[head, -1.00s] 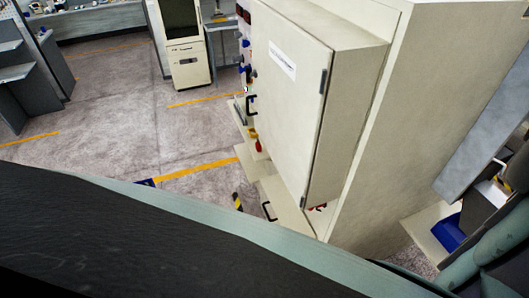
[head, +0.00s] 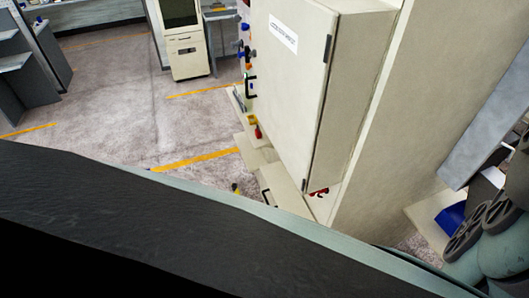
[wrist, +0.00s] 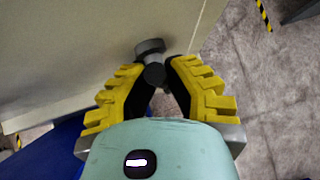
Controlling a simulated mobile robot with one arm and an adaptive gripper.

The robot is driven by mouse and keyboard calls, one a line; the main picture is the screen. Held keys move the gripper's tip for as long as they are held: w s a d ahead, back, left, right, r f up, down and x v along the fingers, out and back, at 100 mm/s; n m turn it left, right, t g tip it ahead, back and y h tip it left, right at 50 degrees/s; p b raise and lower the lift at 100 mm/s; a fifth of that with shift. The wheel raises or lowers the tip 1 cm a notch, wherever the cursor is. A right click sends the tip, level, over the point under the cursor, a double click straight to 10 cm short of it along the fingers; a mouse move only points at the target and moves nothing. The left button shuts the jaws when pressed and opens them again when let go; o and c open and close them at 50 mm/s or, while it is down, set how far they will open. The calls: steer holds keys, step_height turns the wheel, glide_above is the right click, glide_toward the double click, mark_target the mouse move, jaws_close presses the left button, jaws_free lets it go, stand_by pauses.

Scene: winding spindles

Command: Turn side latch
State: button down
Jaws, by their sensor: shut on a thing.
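In the wrist view, a side latch shows as a grey round stub (wrist: 149,47) with a dark round knob (wrist: 154,74) on a pale cabinet side (wrist: 80,50). My gripper (wrist: 156,67) has its yellow ribbed fingers on either side of the dark knob, shut on it. The fingertips hide part of the latch. In the head view, the tall cream cabinet (head: 380,140) stands at the right with a labelled front door (head: 287,95). I cannot make out the latch or my fingers there.
A blue bin (head: 452,217) is low at the right of the cabinet, beside a grey panel (head: 490,125). A pale machine (head: 188,50) stands at the back. Grey floor (head: 120,100) with yellow lines is clear on the left.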

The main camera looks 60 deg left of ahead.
stand_by(0.3)
steer(key=c, duration=0.9)
jaws_free()
steer(key=shift+c, duration=0.2)
